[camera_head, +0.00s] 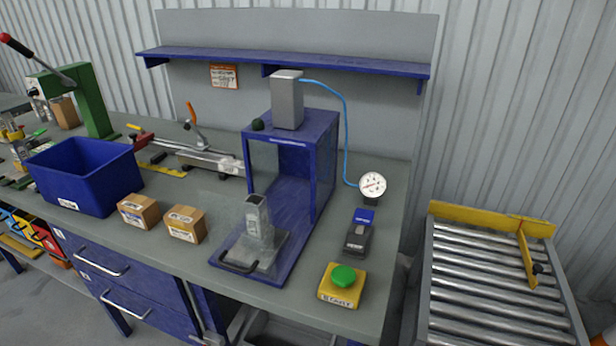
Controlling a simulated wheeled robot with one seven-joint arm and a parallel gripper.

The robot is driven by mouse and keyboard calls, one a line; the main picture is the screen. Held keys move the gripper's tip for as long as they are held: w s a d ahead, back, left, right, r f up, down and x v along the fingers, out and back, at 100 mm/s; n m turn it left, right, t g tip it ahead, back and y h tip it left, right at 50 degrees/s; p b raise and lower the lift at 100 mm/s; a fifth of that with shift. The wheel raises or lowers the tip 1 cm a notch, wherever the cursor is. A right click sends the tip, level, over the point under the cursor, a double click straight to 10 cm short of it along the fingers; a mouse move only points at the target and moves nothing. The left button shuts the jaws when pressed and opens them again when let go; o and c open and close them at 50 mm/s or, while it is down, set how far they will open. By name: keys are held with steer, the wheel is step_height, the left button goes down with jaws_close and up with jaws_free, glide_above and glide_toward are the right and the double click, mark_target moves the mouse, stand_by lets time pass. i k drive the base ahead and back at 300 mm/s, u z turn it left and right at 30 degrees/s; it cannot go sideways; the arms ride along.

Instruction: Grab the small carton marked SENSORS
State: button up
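Two small brown cartons stand side by side near the front edge of the workbench. The left carton (138,211) is close to the blue bin, and the right carton (186,224) is close to the blue press. Both have printing or labels, too small to read, so I cannot tell which is marked SENSORS. Another brown carton (65,112) stands at the far left beside the green press, partly hidden, with no readable mark. My gripper is not in view.
A blue bin (86,173) stands left of the cartons. Right of them is the blue press (318,175) with a metal fixture (258,222) on its base. A yellow box with a green button (342,285) sits front right. A roller conveyor (495,285) is beyond the bench.

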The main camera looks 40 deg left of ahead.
mark_target(141, 212)
steer(key=k, duration=1)
steer(key=u, duration=2.2)
steer(key=i, duration=2.05)
steer(key=z, duration=0.35)
